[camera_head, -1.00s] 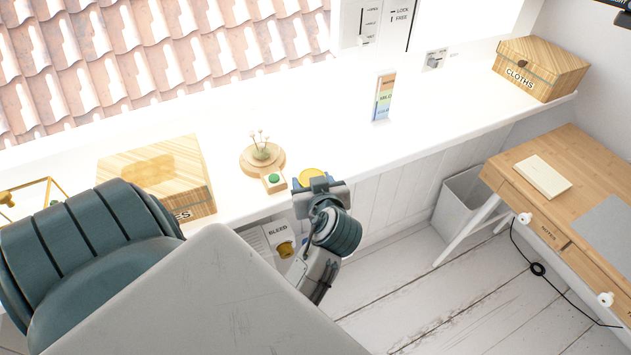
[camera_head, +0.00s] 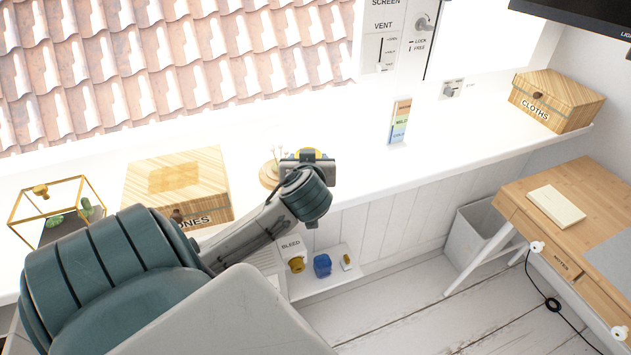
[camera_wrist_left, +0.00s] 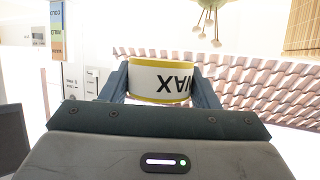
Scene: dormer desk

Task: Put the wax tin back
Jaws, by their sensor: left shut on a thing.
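The wax tin (camera_wrist_left: 160,80) is a round white tin with yellow rims and dark WAX lettering, upside down in the left wrist view. My left gripper (camera_wrist_left: 163,88) is shut on it, with a finger on each side. In the head view my left gripper (camera_head: 308,160) is over the white sill ledge, in front of the round wooden stand (camera_head: 268,174). Only a yellow bit of the tin shows there, and the gripper hides the rest. I cannot tell whether the tin touches the ledge. My right gripper is not in view.
On the ledge stand a glass terrarium (camera_head: 62,205), a wooden box (camera_head: 205,182), a coloured card (camera_head: 399,122) and the CLOTHS box (camera_head: 555,99). Below, a low shelf (camera_head: 325,284) holds a blue item (camera_head: 322,265) beside the BLEED knob (camera_head: 297,264). The ledge between stand and card is clear.

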